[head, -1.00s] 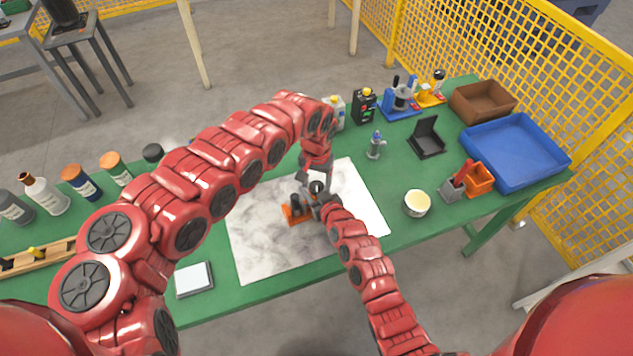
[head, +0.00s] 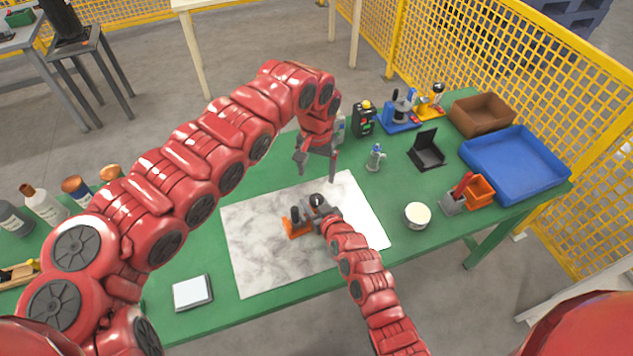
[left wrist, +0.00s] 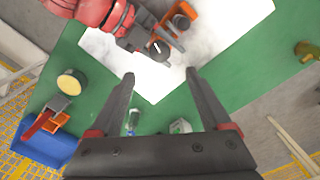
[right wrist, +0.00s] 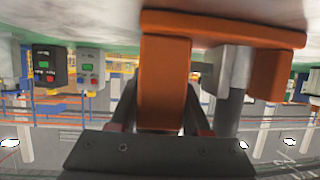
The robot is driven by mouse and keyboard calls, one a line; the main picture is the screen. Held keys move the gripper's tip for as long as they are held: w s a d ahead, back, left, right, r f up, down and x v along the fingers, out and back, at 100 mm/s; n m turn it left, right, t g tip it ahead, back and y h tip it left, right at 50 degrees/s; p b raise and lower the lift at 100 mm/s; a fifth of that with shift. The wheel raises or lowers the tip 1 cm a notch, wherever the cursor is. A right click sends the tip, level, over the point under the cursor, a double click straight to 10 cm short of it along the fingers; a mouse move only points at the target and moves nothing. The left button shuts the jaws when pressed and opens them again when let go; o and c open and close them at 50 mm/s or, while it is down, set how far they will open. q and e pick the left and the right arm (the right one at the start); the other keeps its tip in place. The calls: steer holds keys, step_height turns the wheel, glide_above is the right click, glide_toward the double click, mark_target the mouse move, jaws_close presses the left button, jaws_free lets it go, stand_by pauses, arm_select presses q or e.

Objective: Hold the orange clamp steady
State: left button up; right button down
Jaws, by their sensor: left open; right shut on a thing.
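The orange clamp (head: 297,228) sits on the marbled white mat (head: 262,262) on the green table. It shows large in the right wrist view (right wrist: 166,82) and at the top of the left wrist view (left wrist: 180,18). Dark and grey parts stand beside its orange body. My right gripper (head: 318,212) is shut on the orange clamp, with a finger on either side of its orange bar. My left gripper (head: 317,172) is open and empty, raised above the far edge of the mat. Its two fingers (left wrist: 160,80) are wide apart in the left wrist view.
A blue tray (head: 545,190), a brown box (head: 482,113), orange and grey bins, a black stand (head: 427,150) and a round tub (head: 417,215) stand at the right. Several bottles line the left. A white-topped square (head: 192,292) lies near the front edge.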

arm_select(q)
steer(key=shift+r, duration=0.55)
